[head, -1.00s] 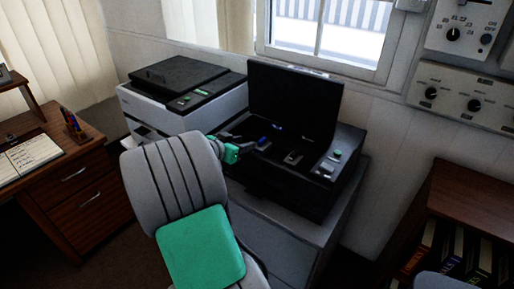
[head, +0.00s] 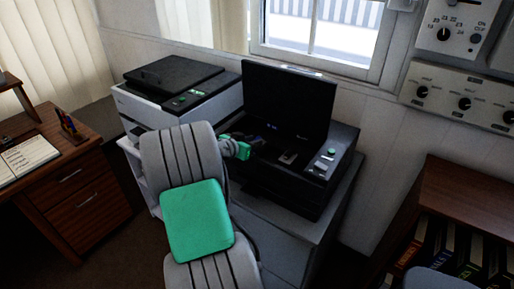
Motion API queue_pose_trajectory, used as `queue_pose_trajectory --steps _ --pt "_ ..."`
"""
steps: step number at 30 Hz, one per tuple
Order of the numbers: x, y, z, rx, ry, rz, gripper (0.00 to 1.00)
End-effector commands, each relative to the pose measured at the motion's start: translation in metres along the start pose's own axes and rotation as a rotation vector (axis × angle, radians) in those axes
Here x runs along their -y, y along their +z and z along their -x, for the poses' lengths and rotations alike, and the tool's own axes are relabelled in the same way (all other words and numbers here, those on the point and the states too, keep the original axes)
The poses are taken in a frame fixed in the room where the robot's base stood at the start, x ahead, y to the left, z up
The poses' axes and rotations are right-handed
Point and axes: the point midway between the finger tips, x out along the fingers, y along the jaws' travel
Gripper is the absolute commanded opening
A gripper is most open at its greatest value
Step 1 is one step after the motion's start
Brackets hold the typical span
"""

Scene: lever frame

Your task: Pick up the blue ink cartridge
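The open black machine (head: 318,190) stands on a grey cabinet with its lid (head: 288,100) raised. A small blue spot (head: 271,127) shows inside it, near the foot of the lid. It may be the blue ink cartridge, but it is too small and dark to be sure. My gripper (head: 256,142) is at the left part of the machine's opening, just past the green wrist piece. Its fingers are dark against the black interior. I cannot tell whether they are open or hold anything.
A grey and black printer (head: 185,90) stands to the left, close to my arm. Control buttons (head: 326,160) sit on the machine's right side. A wooden desk (head: 75,190) is at the left and a bookshelf (head: 470,190) at the right.

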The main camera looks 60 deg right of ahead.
Motion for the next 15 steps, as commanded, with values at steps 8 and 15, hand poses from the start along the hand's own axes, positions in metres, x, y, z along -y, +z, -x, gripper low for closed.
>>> queue_pose_trajectory --steps 8,15 --pt "0.0001 -0.0001 0.0003 0.0 0.0 0.0 0.02" --pt "0.0 0.0 0.0003 0.0 0.0 0.0 0.0"
